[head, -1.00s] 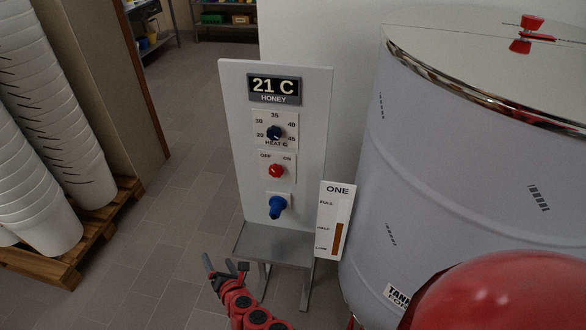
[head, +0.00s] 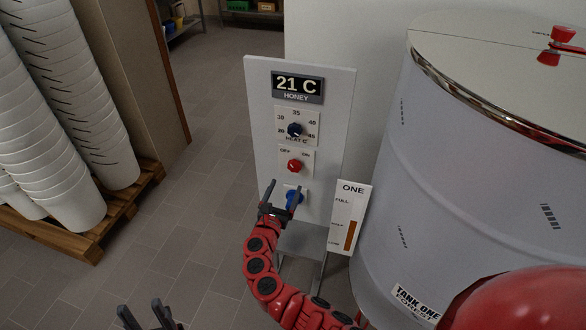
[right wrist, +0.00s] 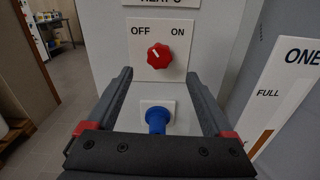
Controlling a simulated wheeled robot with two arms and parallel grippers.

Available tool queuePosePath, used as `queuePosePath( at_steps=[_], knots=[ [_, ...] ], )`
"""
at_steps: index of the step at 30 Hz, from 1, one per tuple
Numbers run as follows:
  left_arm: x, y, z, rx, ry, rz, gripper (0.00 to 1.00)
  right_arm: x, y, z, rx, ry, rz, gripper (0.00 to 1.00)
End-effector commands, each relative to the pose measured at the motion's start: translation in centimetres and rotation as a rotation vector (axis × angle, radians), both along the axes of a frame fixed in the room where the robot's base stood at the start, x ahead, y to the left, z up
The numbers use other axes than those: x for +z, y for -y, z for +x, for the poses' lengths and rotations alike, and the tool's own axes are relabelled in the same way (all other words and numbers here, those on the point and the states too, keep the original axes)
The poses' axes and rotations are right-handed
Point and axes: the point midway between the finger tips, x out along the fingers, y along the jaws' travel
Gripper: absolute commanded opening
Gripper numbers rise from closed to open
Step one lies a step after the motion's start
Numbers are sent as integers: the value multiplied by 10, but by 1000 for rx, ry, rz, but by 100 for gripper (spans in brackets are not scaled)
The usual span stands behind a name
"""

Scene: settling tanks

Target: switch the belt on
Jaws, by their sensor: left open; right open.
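The white control panel (head: 258,120) stands ahead, with a red OFF/ON knob (head: 293,166) in its middle. In the right wrist view the red knob (right wrist: 159,57) has a white mark toward its upper left, on the OFF side. Below it sits a blue knob (right wrist: 157,119), partly covered by my right gripper in the head view. My right gripper (head: 284,188) is open and empty in front of the panel, below the red knob. In the right wrist view its fingers (right wrist: 160,78) spread either side of the blue knob. My left gripper (head: 140,308) is open at the bottom edge.
A black heat dial (head: 295,129) and a display reading 21 C (head: 298,87) are above the red knob. A level gauge marked ONE (head: 347,218) and a large tank (head: 460,170) stand at right. Stacked white buckets (head: 75,110) on a pallet (head: 115,215) are at left.

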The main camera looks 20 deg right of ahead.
Motion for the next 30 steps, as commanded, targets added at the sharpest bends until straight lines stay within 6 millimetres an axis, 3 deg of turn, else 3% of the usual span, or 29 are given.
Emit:
queuePosePath(
  at_steps=[15,30],
  knots=[
    [-16,0,0,0,0,0,50,-3,43,64,0,1,2,86],
    [-20,0,0,0,0,0,50,-1,50,75,2,-2,2,86]
  ],
)
